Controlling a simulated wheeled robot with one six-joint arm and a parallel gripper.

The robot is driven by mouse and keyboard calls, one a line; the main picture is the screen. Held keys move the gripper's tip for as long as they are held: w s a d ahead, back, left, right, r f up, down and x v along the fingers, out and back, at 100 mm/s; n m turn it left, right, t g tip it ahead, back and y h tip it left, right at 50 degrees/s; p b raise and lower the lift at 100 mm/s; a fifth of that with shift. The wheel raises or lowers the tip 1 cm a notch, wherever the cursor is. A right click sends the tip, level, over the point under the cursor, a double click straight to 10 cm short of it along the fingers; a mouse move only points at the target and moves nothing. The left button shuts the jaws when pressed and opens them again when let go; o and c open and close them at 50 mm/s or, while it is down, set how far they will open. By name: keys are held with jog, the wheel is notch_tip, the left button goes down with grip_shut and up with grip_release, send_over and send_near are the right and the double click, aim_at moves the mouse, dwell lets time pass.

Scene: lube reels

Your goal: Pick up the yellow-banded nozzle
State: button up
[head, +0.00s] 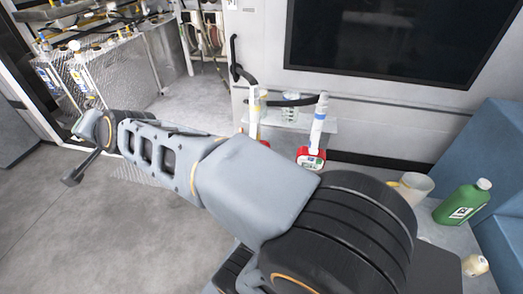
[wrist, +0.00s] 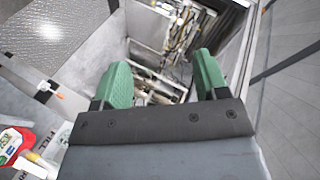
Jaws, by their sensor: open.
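A white nozzle with a yellow band (head: 255,104) stands upright at the wall in the head view. Its lower end, by a bit of red, is partly hidden behind my arm. A similar nozzle with a blue band (head: 319,115) and a red meter body (head: 311,158) stands to its right. My gripper (wrist: 163,76) is open, with two green fingers apart and nothing between them. In the wrist view a red meter body (wrist: 10,143) with a yellow piece beside it lies at the lower left, away from the fingers. I cannot tell whether it belongs to the yellow-banded nozzle.
A metal-sided rack (head: 112,68) with hoses and nozzles stands at the left. A clear jar (head: 290,108) stands on the shelf by the nozzles. The grey floor at the left is clear.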

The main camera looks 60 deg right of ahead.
jog(key=w+d+r+m+t+h, duration=0.2)
jog(key=w+d+r+m+h, duration=0.15)
jog(key=d+m, duration=0.3)
jog(key=n+g+h+b, duration=0.5)
jog(key=n+g+h, duration=0.4)
jog(key=n+g, duration=1.75)
send_over(251, 102)
jog(key=w+a, duration=0.6)
jog(key=a, duration=0.5)
notch_tip(251, 102, down, 7)
jog(key=n+t, duration=0.6)
jog(key=shift+m+g, duration=0.35)
jog(key=shift+m, duration=0.05)
jog(key=shift+a+f+p+x, duration=0.15)
jog(key=shift+p+x, duration=0.55)
jog(key=shift+x, duration=1.65)
jog(key=shift+a+f+p+x, duration=0.2)
jog(key=shift+p+x, duration=0.45)
jog(key=shift+x, duration=1.65)
jog(key=shift+d+f+p+x, duration=0.2)
jog(key=shift+p+x, duration=0.5)
jog(key=shift+x, duration=1.65)
jog(key=shift+s+a, duration=0.1)
jog(key=shift+a, duration=0.1)
jog(key=shift+c, duration=0.5)
grip_shut()
